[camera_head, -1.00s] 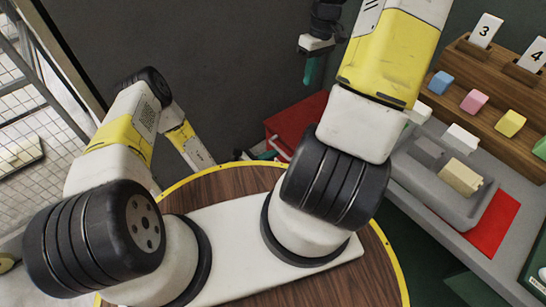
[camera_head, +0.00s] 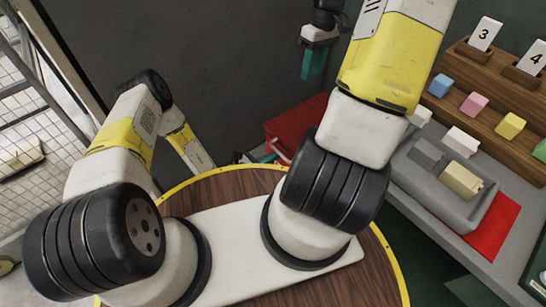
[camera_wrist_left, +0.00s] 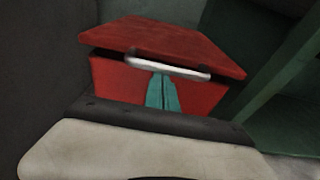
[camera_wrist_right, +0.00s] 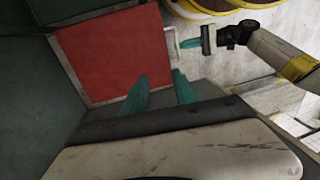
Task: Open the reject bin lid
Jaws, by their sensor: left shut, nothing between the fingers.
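The reject bin is red. In the left wrist view its lid (camera_wrist_left: 165,42) lies over the red front wall (camera_wrist_left: 115,83), with a thin dark gap between them. A white bar handle (camera_wrist_left: 168,67) runs along the lid's front edge. My left gripper (camera_wrist_left: 162,92) is shut and empty, its teal fingertips just below the handle; I cannot tell whether they touch it. The right wrist view shows the lid (camera_wrist_right: 115,52), the handle (camera_wrist_right: 171,45) and my left gripper (camera_wrist_right: 188,43) beside it. My right gripper (camera_wrist_right: 160,88) is open and empty, above the bin's area.
In the head view the bin (camera_head: 295,120) stands behind my round wooden-topped base, partly hidden by my arm. At right, a grey table carries a grey tray (camera_head: 440,190) with several blocks, a red mat (camera_head: 495,228) and a wooden stepped rack (camera_head: 480,95). A dark wall stands behind.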

